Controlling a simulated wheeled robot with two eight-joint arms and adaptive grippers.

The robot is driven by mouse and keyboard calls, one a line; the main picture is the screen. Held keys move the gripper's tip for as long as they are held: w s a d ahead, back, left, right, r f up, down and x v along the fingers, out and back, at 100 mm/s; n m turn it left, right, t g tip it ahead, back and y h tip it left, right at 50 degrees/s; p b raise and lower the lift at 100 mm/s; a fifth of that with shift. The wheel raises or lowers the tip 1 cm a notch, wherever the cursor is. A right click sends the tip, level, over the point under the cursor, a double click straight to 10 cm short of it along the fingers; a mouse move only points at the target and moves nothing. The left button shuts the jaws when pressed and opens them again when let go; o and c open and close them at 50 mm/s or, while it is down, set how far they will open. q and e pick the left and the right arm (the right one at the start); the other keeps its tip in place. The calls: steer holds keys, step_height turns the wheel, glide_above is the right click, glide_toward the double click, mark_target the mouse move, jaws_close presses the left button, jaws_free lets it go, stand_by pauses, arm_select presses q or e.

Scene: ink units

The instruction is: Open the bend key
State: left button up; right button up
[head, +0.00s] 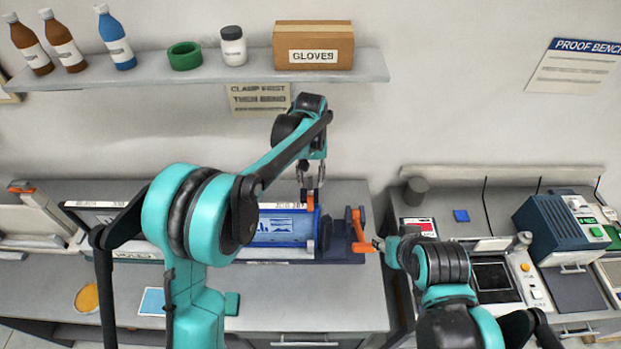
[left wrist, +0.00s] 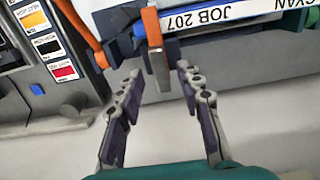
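An orange key with a grey lower end, which looks like the bend key (head: 310,203), stands at the right end of the blue ink unit (head: 280,231). The key also shows in the left wrist view (left wrist: 153,30), near a "JOB 207" label. My left gripper (head: 309,186) points down above the key. In the left wrist view its two fingers (left wrist: 160,78) are apart, with the key's end between their tips and a gap on each side. My right gripper (head: 379,244) is beside the lower end of an orange crank (head: 358,232); its fingers are too small to read.
A shelf (head: 150,72) above holds bottles, a green ring, a jar and a gloves box (head: 313,46). A control panel (head: 490,273) and a dark blue machine (head: 565,232) stand at right.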

arm_select(q)
steer(key=shift+s+f, duration=0.1)
steer(key=shift+f, duration=0.4)
jaws_close()
steer(key=shift+m, duration=0.3)
steer(key=m+b, duration=0.2)
steer(key=shift+f+m, duration=0.1)
steer(key=shift+m, duration=0.2)
steer(key=m+b, duration=0.1)
steer(key=m, duration=0.1)
steer(key=shift+m, duration=0.4)
steer(key=m+b, duration=0.2)
steer(key=m, duration=0.4)
steer(key=m+b, duration=0.1)
steer(key=m, duration=0.4)
steer(key=shift+m, duration=0.4)
